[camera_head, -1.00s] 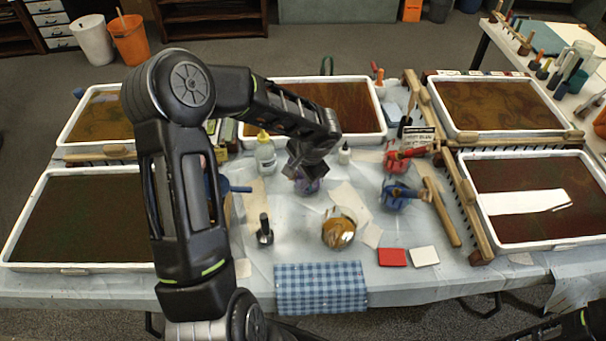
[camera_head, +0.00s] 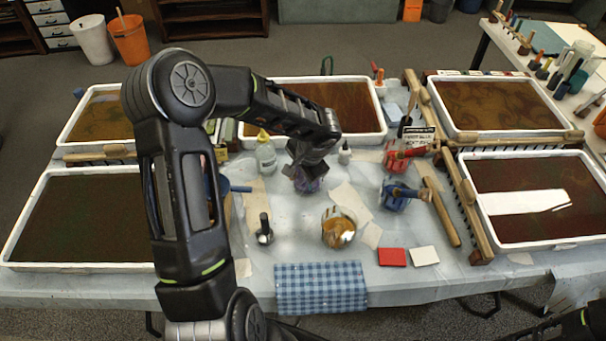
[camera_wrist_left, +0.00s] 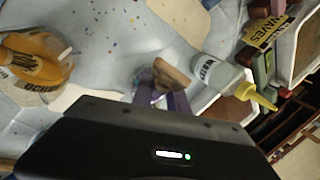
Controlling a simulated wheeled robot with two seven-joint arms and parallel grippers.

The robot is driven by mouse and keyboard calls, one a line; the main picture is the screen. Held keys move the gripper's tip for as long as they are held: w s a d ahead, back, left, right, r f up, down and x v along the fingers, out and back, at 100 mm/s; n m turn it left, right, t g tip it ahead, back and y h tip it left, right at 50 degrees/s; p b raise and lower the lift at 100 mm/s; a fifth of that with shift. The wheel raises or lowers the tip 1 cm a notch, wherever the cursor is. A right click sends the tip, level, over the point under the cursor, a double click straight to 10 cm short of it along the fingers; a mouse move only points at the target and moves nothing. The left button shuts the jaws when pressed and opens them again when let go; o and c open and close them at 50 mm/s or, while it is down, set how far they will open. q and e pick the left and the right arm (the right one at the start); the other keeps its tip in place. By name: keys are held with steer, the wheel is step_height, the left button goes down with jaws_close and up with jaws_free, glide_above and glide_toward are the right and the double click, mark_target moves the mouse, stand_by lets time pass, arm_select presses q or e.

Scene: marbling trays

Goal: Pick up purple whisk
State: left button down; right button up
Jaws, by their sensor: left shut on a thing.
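The purple whisk (camera_head: 308,184) shows only in part, as a purple shape beneath my left gripper (camera_head: 303,172) near the middle of the table. The gripper hides its upper part. In the left wrist view, purple parts (camera_wrist_left: 178,103) and a brown wooden end (camera_wrist_left: 172,75) show just beyond the dark gripper body. My left gripper is shut on the whisk, pointing down at table height; I cannot tell whether the whisk is clear of the table. My right gripper is out of view.
Blue (camera_head: 397,194) and red (camera_head: 398,158) tools are to the right. A checked cloth (camera_head: 320,288) lies at the front edge.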

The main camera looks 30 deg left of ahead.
arm_select(q)
step_height(320, 180, up, 10)
steer(key=shift+b, duration=0.55)
stand_by(0.6)
steer(key=w+d+n, duration=0.1)
steer(key=w+d, duration=0.1)
steer(key=d, duration=0.6)
steer(key=w+d+n+g, duration=0.1)
steer(key=d+n, duration=0.1)
steer(key=d, duration=0.7)
steer(key=shift+w+d+f+n, duration=0.15)
steer(key=shift+w+f+n, duration=0.15)
steer(key=shift+w+f, duration=0.1)
